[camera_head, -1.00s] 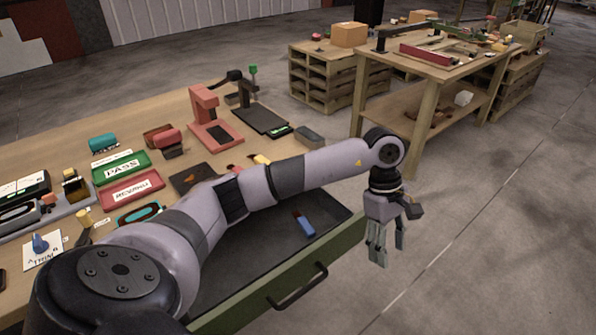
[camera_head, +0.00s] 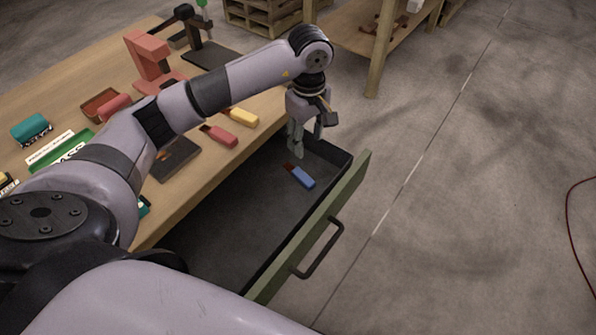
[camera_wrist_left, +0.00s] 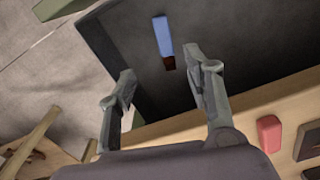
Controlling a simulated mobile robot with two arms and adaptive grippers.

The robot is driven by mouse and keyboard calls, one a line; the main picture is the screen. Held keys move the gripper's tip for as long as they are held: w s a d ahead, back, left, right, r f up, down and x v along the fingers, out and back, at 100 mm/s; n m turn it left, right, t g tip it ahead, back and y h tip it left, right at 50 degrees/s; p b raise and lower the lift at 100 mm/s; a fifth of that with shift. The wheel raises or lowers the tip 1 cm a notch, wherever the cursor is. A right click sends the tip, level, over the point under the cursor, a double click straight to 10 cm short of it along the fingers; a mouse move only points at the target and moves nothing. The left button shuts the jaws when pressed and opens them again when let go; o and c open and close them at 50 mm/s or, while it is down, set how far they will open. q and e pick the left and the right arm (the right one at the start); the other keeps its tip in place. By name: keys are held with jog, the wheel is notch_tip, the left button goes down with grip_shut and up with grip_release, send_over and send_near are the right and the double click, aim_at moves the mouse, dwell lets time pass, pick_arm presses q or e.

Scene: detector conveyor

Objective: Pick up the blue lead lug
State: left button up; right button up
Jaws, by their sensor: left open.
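The blue lead lug (camera_head: 302,177), blue with a dark red end, lies on the floor of the open drawer (camera_head: 225,222). In the left wrist view the blue lead lug (camera_wrist_left: 162,36) lies beyond the fingertips, between their lines, with its dark red end nearer to me. My left gripper (camera_head: 298,145) hangs fingers down over the drawer's far end, above and just beyond the lug. In the left wrist view my left gripper (camera_wrist_left: 160,82) is open with nothing between its fingers. My right gripper does not show.
A red lug (camera_head: 219,136) and a yellow lug (camera_head: 243,117) lie on the workbench (camera_head: 60,100) beside the drawer. The drawer's green front (camera_head: 318,222) with its handle stands at the right. Open floor lies beyond it.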

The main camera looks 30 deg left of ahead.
pick_arm(q)
send_near(301, 174)
jog(key=f, duration=0.1)
jog(key=d+f+p, duration=0.1)
jog(key=f, duration=0.1)
jog(key=shift+f, duration=0.5)
jog(key=f, duration=0.1)
jog(key=f+p, duration=0.1)
jog(key=f, duration=0.2)
jog(key=shift+s+a+f, duration=0.1)
jog(key=shift+a+f, duration=0.05)
jog(key=shift+a, duration=0.25)
jog(key=shift+f, duration=0.3)
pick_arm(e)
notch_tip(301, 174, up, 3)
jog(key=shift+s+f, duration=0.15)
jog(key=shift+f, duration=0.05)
pick_arm(q)
jog(key=shift+c, duration=0.3)
jog(key=c, duration=0.9)
grip_shut()
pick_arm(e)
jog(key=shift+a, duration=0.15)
